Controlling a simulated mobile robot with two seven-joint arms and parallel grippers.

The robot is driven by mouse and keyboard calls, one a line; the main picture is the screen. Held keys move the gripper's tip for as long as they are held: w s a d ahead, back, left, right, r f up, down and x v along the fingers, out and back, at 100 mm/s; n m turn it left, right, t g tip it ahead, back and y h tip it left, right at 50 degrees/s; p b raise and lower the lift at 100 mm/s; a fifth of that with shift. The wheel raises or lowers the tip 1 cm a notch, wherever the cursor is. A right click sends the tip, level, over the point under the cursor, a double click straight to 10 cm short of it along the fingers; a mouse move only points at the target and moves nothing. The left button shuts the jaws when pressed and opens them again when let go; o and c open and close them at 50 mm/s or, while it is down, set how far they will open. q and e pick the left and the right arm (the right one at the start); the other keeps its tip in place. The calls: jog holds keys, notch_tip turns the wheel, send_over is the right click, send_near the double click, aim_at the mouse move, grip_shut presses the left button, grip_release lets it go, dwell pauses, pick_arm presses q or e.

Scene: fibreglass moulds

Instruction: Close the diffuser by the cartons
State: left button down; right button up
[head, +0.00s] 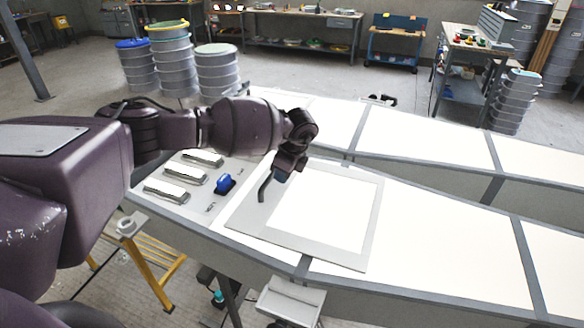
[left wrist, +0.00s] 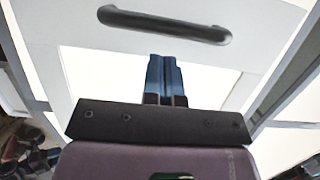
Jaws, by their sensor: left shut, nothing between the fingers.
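The diffuser appears to be the flat grey-framed white panel (head: 372,225) on the long white light table, with a dark bar handle (head: 264,187) near its left side. The handle also shows across the top of the left wrist view (left wrist: 165,25). My left gripper (head: 281,175) is over the panel just beside the handle, its blue fingers (left wrist: 164,75) together and empty. The handle lies beyond the fingertips, not between them; I cannot tell whether they touch. Several pale long blocks (head: 186,174), perhaps the cartons, lie left of the panel. My right gripper is not in view.
A blue part on a dark base (head: 225,183) stands between the blocks and the panel. A second long white-topped bench (head: 410,135) runs behind. Stacked drums (head: 172,60) and a yellow trestle (head: 158,262) stand at left. The white surface right of the panel is clear.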

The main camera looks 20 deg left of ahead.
pick_arm(q)
jog(key=shift+s+a+f, duration=0.1)
jog(key=shift+a+f, duration=0.05)
jog(key=shift+a, duration=0.5)
jog(key=shift+a, duration=0.1)
